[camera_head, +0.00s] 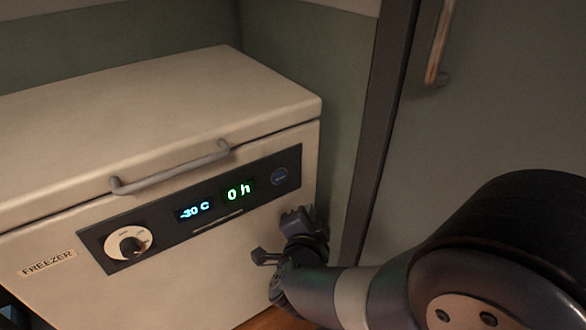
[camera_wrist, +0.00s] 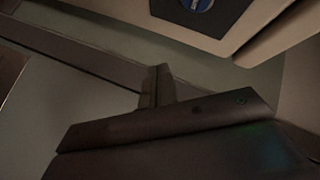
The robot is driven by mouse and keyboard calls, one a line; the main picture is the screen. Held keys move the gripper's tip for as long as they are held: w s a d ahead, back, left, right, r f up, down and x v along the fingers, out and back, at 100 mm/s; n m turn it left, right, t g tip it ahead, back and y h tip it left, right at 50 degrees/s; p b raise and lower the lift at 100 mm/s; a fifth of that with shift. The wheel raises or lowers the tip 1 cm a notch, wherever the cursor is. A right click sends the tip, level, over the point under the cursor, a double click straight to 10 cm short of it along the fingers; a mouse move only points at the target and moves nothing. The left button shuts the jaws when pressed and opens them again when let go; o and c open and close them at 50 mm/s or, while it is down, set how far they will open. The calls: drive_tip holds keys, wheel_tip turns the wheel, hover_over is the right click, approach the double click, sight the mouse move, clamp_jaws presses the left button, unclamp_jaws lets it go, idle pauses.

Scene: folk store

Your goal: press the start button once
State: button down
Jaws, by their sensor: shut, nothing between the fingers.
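The start button (camera_head: 280,177) is a round blue button at the right end of the dark control panel (camera_head: 218,215) on the freezer's front. It also shows, cut by the top edge, in the wrist view (camera_wrist: 196,4); its lettering is too small to read. My gripper (camera_head: 259,257) is shut and empty, below the button and a little to its left in the head view. In the wrist view its closed fingers (camera_wrist: 157,84) are apart from the button. The gap in depth between fingertips and panel is hard to judge.
The freezer lid (camera_head: 150,115) is closed, with a bar handle (camera_head: 172,170) protruding above the panel. A door with a handle (camera_head: 437,45) stands at right.

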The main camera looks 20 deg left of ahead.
sight(286, 177)
drive_tip(key=shift+w+r+m+t, duration=0.2)
drive_tip(key=shift+w+m+t, duration=0.1)
drive_tip(key=shift+a, duration=0.1)
drive_tip(key=w+a+p, duration=0.1)
drive_tip(key=w+a, duration=0.4)
drive_tip(key=a, duration=0.1)
drive_tip(key=shift+w+a, duration=0.25)
drive_tip(key=shift+w, duration=0.1)
idle(2.1)
drive_tip(key=shift+w+a, duration=0.3)
drive_tip(key=shift+w+a+p, duration=0.25)
drive_tip(key=shift+a+p, duration=0.1)
drive_tip(key=shift+p, duration=0.05)
idle(0.6)
idle(0.3)
drive_tip(key=shift+s+d, duration=0.55)
drive_tip(key=shift+d, duration=0.1)
